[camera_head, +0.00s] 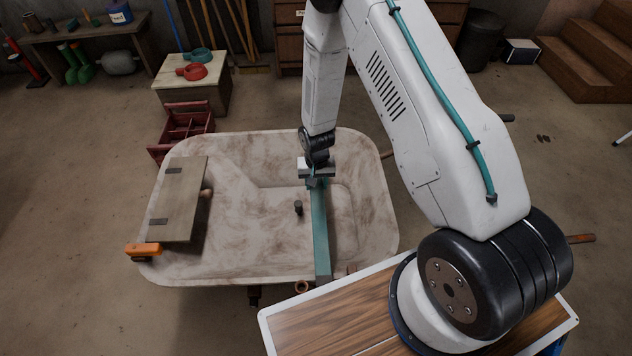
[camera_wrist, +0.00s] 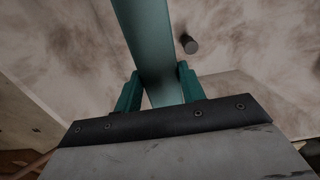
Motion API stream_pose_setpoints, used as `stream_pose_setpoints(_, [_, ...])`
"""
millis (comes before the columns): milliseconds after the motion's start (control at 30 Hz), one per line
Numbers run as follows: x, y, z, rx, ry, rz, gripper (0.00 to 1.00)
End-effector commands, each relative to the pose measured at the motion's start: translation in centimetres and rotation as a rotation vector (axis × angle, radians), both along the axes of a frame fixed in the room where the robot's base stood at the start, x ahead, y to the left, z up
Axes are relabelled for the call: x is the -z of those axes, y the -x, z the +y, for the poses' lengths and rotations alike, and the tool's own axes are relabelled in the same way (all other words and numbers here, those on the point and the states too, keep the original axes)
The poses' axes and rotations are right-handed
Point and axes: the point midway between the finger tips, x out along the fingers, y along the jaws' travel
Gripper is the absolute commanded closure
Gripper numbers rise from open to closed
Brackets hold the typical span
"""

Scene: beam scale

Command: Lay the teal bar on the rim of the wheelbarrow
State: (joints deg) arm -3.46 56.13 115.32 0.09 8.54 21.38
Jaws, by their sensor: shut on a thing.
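The teal bar (camera_head: 320,232) is long and flat and runs from my gripper towards the near rim of the wheelbarrow (camera_head: 232,160). My gripper (camera_head: 318,181) is shut on the bar near its far end, over the right part of the tray. In the wrist view the bar (camera_wrist: 155,50) passes between the two teal fingers (camera_wrist: 160,92). The bar's near end appears over the near rim in the head view. I cannot tell whether it touches the rim. The far end is hidden by my gripper.
A board (camera_head: 180,200) lies across the tray's left side, with an orange clamp (camera_head: 143,250) at its near corner. A small dark peg (camera_head: 298,207) stands left of the bar. A red crate (camera_head: 185,127) and a small table (camera_head: 192,92) stand beyond the wheelbarrow.

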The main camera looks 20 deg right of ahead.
Motion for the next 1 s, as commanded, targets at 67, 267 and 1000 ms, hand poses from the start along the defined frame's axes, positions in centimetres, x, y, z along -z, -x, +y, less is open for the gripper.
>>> stream_pose_setpoints(67, [0.1,0.0,0.0,0.000,0.000,0.000,0.98])
stream_pose_setpoints(267, [0.3,0.0,0.0,0.000,0.000,-0.001,0.35])
stream_pose_setpoints(1000, [-6.1,-0.1,0.0,0.000,0.000,-0.002,0.35])
